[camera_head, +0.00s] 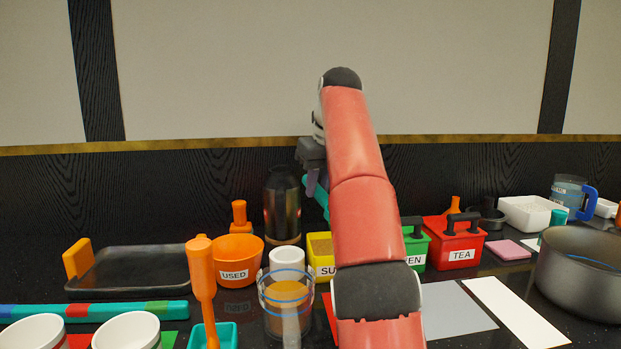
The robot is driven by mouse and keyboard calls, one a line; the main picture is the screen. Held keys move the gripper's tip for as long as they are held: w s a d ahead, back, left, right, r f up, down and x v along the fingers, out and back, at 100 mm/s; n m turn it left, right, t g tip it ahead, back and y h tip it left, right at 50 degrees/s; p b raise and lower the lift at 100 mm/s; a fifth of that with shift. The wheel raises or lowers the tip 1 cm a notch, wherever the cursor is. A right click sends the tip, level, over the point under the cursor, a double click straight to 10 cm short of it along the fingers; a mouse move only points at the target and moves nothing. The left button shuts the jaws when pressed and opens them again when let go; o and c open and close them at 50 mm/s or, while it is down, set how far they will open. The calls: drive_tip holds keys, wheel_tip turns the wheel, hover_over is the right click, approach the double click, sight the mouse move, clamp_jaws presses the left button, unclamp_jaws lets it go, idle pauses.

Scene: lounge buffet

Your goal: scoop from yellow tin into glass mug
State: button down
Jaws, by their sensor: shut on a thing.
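My gripper (314,178) is above and behind the yellow tin, mostly hidden by my red arm. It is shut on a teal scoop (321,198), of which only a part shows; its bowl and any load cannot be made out. The yellow tin (321,262), labelled "SU…", stands open with grainy brown content; my arm hides its right side. A clear glass mug (287,305) with blue rings and a brown content stands in front of the tin, to its left. The scoop is apart from the mug.
An orange "USED" bowl (237,272), a dark flask (282,210) and a white cylinder (287,259) stand nearby. Green (415,249) and red "TEA" (456,246) tins are right of my arm. A grey pot (582,275) stands far right. An orange-handled utensil (203,280) rises left of the mug.

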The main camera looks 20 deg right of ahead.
sight(325, 195)
drive_tip(key=shift+s+r, duration=0.1)
drive_tip(key=shift+s, duration=0.05)
idle(0.4)
drive_tip(key=shift+s+d+f+t+y, duration=0.15)
drive_tip(key=shift+s+f+t, duration=0.25)
drive_tip(key=shift+t, duration=0.45)
drive_tip(key=shift+s+f+t+y, duration=0.2)
drive_tip(key=shift+s+t, duration=0.25)
drive_tip(key=shift+t, duration=0.35)
drive_tip(key=shift+s+d+f+t+y, duration=0.15)
drive_tip(key=shift+s+f+t, duration=0.25)
drive_tip(key=shift+t, duration=0.45)
drive_tip(key=shift+f+b, duration=0.55)
drive_tip(key=shift+b, duration=0.25)
drive_tip(key=f+b, duration=0.1)
drive_tip(key=b, duration=0.1)
drive_tip(key=f+b, duration=0.2)
drive_tip(key=shift+s, duration=0.3)
drive_tip(key=shift+s+f, duration=0.25)
drive_tip(key=shift+f, duration=0.15)
drive_tip(key=shift+r+p, duration=0.15)
drive_tip(key=shift+p, duration=0.25)
drive_tip(key=shift+w+g+p, duration=0.25)
drive_tip(key=shift+g+p, duration=0.35)
drive_tip(key=shift+p, duration=1.05)
